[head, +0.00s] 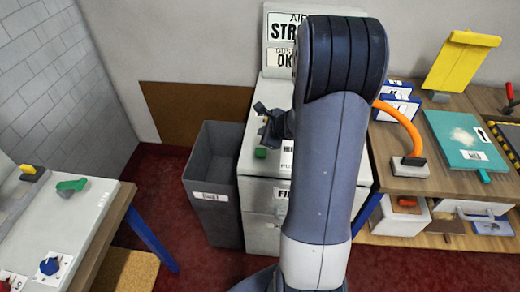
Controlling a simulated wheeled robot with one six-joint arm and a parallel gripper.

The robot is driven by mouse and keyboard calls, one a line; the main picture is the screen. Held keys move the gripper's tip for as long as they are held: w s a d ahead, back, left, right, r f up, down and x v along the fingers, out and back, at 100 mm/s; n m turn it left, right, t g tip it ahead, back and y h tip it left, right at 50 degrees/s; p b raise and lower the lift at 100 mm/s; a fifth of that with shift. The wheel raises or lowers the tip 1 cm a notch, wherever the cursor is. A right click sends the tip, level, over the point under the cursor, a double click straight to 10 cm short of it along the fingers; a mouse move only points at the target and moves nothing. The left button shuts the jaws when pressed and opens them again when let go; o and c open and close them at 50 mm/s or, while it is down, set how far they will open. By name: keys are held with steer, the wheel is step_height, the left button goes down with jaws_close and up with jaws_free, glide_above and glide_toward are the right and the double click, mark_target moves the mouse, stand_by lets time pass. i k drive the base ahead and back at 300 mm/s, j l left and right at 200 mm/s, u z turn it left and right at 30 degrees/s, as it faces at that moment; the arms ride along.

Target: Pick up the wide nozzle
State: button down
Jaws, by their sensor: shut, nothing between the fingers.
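My gripper (264,122) is dark and small behind my forearm, above the white cabinet top. It is shut with nothing in it. A small green block (261,153) lies on the cabinet top just below it. I cannot tell for sure which thing is the wide nozzle. A green piece (72,186) lies on the left bench. My arm hides part of the cabinet and the near end of the hose.
A grey bin (213,215) stands left of the white cabinet (262,215). A left bench (85,215) holds a blue knob (50,266). The right wooden bench (445,185) holds a teal board (463,138) and a yellow stand (462,60). Red floor lies open between the left bench and bin.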

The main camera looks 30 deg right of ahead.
mark_target(414, 167)
steer(key=z, duration=2.25)
